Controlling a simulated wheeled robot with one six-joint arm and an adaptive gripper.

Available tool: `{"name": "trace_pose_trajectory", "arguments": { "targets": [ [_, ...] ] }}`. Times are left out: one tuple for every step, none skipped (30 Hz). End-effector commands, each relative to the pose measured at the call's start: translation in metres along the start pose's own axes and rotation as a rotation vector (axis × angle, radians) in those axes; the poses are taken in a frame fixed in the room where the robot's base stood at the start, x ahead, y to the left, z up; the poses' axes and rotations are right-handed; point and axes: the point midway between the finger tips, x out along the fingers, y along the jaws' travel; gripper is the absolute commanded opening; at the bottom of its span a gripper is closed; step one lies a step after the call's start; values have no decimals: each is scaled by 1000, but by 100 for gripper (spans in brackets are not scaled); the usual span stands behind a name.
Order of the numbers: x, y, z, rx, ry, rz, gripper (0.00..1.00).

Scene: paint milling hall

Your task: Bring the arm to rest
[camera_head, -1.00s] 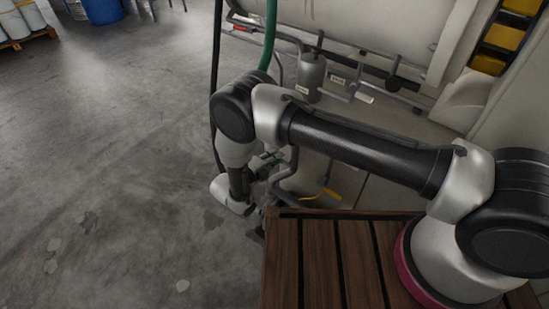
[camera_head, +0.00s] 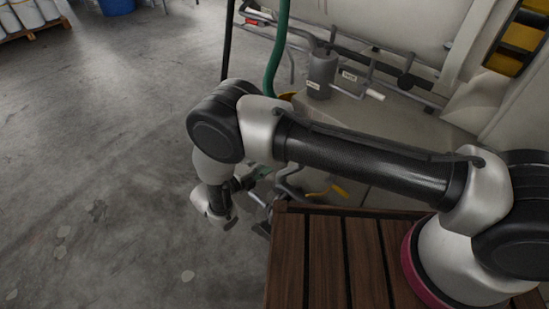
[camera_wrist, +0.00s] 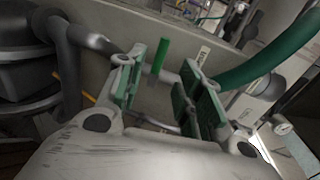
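My arm reaches left from its base and bends down at the elbow in the head view. My gripper (camera_wrist: 166,88) shows in the wrist view with its two green-padded fingers spread apart. No object is clamped between them. A green handle-like piece (camera_wrist: 161,56) shows in the gap between the fingers, seemingly beyond them; I cannot tell how far. In the head view the gripper fingers are small and partly hidden by the wrist, near the pipework.
A green hose (camera_head: 277,58) hangs near the elbow and shows large in the wrist view (camera_wrist: 272,55). A grey canister (camera_head: 321,74) and pipes line the machine's side. A yellow-handled lever (camera_head: 338,191) is near the gripper. Open concrete floor (camera_head: 100,180) lies left.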

Motion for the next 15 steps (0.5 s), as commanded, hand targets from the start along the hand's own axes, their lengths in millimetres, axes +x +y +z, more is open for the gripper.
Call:
{"name": "trace_pose_trajectory", "arguments": {
  "targets": [
    [-8,0,1,0,-3,0,36],
    [-11,0,0,0,-1,0,36],
    [-14,0,0,-1,-1,-1,36],
    [-16,0,0,-1,-1,-1,36],
    [-18,0,0,-1,-1,-1,36],
    [-20,0,0,-1,-1,-1,36],
    [-20,0,0,-1,0,-1,36],
    [-21,0,0,-1,0,-1,36],
    [-21,0,0,-1,0,-1,36],
    [-21,0,0,-1,0,-1,36],
    [-21,0,0,-1,1,-1,36],
    [-21,0,0,-1,0,-1,36],
    [-21,0,0,-1,0,-1,36],
    [-21,0,0,-1,0,-1,36],
    [-21,0,0,-1,0,-1,36]
  ]
}}
